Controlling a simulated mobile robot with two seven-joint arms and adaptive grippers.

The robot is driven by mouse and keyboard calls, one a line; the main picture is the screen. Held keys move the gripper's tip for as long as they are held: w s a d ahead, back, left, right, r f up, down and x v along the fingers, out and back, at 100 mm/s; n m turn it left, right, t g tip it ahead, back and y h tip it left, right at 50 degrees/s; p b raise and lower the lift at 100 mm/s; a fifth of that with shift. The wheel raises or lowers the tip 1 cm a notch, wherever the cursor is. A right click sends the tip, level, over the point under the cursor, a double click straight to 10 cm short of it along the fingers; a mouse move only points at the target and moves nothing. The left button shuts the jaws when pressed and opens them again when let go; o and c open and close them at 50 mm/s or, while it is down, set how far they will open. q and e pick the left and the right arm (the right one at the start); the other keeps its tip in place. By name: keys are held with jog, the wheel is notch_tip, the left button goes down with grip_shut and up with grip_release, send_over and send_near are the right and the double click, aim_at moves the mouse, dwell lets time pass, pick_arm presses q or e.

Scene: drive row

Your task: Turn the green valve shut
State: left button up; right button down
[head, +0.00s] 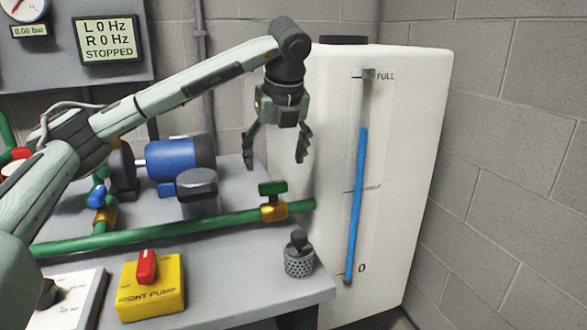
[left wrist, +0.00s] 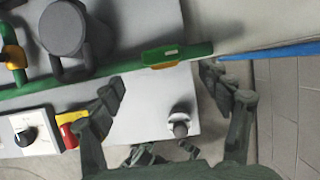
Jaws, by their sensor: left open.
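The green valve has a green bar handle (head: 272,188) on a brass body (head: 274,211), set in the green pipe (head: 190,229) near the tank. Its handle looks roughly in line with the pipe. In the left wrist view the handle (left wrist: 165,56) lies beyond and between the fingers. My left gripper (head: 276,160) is open and empty, pointing down above the valve, its fingers apart from the handle. In the left wrist view its fingers (left wrist: 172,80) are spread wide. My right gripper does not show.
A white tank (head: 330,130) with a blue level tube (head: 359,190) stands right. A blue motor pump (head: 180,158), a blue-handled valve (head: 96,195), a yellow RIGHT PUMP box (head: 151,288) with red knob and a perforated metal cup (head: 299,262) are on the bench. The display (head: 109,35) reads STOPPED.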

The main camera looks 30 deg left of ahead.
aim_at(273, 184)
pick_arm(q)
jog(key=x, duration=0.7)
jog(key=shift+w+r, duration=0.1)
jog(key=shift+w+a+f, duration=0.1)
jog(key=shift+f, duration=0.25)
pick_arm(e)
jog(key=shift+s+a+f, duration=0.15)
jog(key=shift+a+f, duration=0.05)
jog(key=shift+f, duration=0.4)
pick_arm(q)
jog(key=shift+c, duration=0.5)
jog(key=c, duration=1)
jog(key=shift+c, duration=0.3)
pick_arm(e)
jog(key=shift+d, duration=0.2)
